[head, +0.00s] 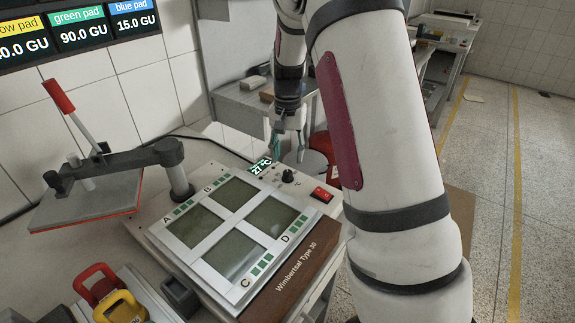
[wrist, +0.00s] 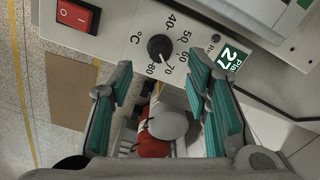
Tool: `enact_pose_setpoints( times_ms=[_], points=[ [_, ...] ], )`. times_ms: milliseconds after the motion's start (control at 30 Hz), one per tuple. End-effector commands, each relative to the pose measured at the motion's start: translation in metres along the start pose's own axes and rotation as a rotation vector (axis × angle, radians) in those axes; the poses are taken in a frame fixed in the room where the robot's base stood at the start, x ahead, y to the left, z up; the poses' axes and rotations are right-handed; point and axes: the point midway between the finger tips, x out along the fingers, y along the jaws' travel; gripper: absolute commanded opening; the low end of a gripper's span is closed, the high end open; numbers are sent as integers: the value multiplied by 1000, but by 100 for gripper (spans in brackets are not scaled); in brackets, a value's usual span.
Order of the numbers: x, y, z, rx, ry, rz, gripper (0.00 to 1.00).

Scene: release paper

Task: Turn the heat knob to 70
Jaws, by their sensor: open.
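The black heat knob (wrist: 159,47) sits on the white control panel, with 40 to 80 printed around it. Its pale pointer seems to face the 70 mark, though it is small. In the head view the knob (head: 288,176) is at the far right corner of the white machine (head: 150,222). My gripper (wrist: 160,70) is open and empty, with teal fingers spread wide. In the wrist view the knob shows between and just beyond the fingertips, apart from both. A green display (wrist: 230,57) beside the dial reads 27.
A red switch (wrist: 77,15) sits on the panel near the knob; the head view shows it too (head: 321,194). A press arm with a red handle (head: 58,96) stands at left. Red (head: 95,281) and yellow (head: 118,307) handled items lie at front left. Wall screens (head: 85,28) show readings.

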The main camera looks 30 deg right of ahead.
Motion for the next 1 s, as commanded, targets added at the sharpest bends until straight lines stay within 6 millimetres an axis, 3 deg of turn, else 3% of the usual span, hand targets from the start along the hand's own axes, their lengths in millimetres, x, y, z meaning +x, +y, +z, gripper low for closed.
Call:
enact_pose_setpoints(
  times_ms=[200, 367, 1000],
  points=[
    [-40, -1, 0, -2, 2, -1, 44],
    [-56, -1, 0, -2, 0, -1, 44],
    [-62, 0, 1, -2, -1, -1, 44]
  ],
)
